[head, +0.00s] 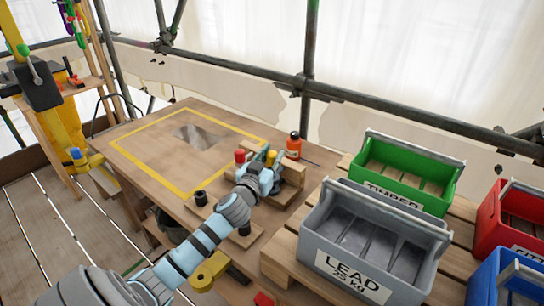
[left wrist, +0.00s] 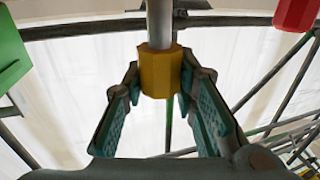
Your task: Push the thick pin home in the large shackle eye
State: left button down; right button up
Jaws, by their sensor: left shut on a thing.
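My left gripper (head: 266,163) is over the right part of the wooden bench, by a wooden block. In the left wrist view its fingers close around a yellow six-sided head (left wrist: 160,72) with a thick grey shank (left wrist: 160,22) running away from it; this looks like the thick pin. A red six-sided head (left wrist: 295,12) shows at the top right of that view, apart from the fingers, and a red head (head: 240,156) stands left of the gripper in the head view. I cannot make out the large shackle eye or how deep the pin sits. My right gripper is not in view.
The wooden block (head: 292,172) and an orange bottle (head: 294,146) stand beside the gripper. A board with dark posts (head: 201,197) lies nearer. Grey (head: 345,218) and green (head: 420,200) bins stand to the right. The yellow-outlined bench area (head: 150,150) is mostly clear.

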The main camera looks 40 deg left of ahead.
pick_arm(q)
jog(key=shift+f+b, duration=2.25)
jog(key=shift+f, duration=0.1)
jog(key=c, duration=1.2)
grip_release()
notch_tip(320, 180, up, 10)
jog(key=shift+r, duration=0.1)
